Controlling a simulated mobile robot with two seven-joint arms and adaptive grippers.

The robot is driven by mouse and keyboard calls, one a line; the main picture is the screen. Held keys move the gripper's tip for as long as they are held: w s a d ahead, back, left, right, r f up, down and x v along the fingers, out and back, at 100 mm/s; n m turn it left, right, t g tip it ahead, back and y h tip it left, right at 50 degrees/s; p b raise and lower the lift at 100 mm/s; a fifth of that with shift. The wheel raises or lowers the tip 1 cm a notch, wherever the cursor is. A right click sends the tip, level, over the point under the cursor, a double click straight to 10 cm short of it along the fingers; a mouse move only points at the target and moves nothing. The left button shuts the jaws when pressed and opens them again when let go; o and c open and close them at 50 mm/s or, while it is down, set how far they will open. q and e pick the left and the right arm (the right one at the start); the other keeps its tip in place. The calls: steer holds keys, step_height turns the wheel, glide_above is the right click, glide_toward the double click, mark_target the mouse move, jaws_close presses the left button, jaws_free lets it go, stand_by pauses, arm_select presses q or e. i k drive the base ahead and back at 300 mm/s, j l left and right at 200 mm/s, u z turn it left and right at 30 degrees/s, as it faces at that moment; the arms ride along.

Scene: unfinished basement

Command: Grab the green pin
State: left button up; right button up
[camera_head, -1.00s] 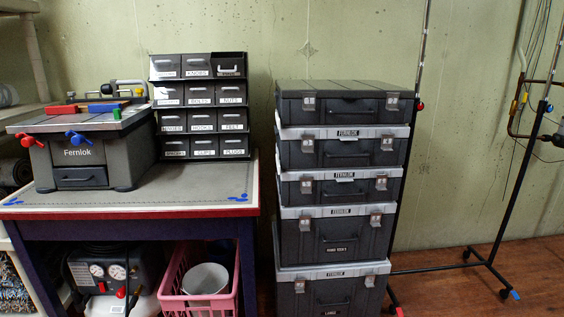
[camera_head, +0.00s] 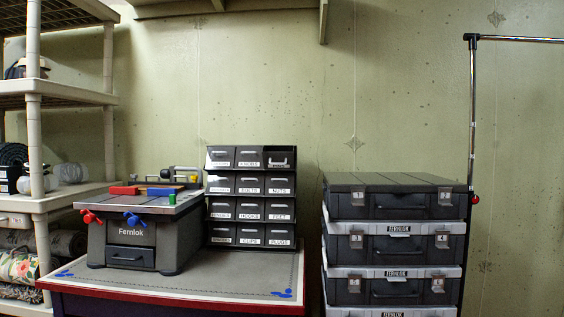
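A small green pin (camera_head: 172,199) stands upright at the front right of the top of the grey Fernlok bench unit (camera_head: 131,236). A red block (camera_head: 124,190) and a blue block (camera_head: 160,191) lie on the same top, to the left of and behind the pin. The unit sits on the left part of a workbench (camera_head: 235,278) with a grey top and red edge. Neither of my grippers shows in the head view.
A black drawer cabinet (camera_head: 251,197) stands on the bench right of the unit. Stacked Fernlok cases (camera_head: 394,238) stand to the right of the bench. A beige shelf rack (camera_head: 41,150) is at the left. A metal pole frame (camera_head: 472,120) stands at the far right.

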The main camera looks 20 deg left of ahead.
mark_target(172, 196)
steer(key=j+u, duration=0.35)
steer(key=i+j+u, duration=0.1)
steer(key=j+u, duration=0.25)
steer(key=i+j+u, duration=0.1)
steer(key=u, duration=0.3)
steer(key=i+j, duration=0.05)
steer(key=j, duration=0.05)
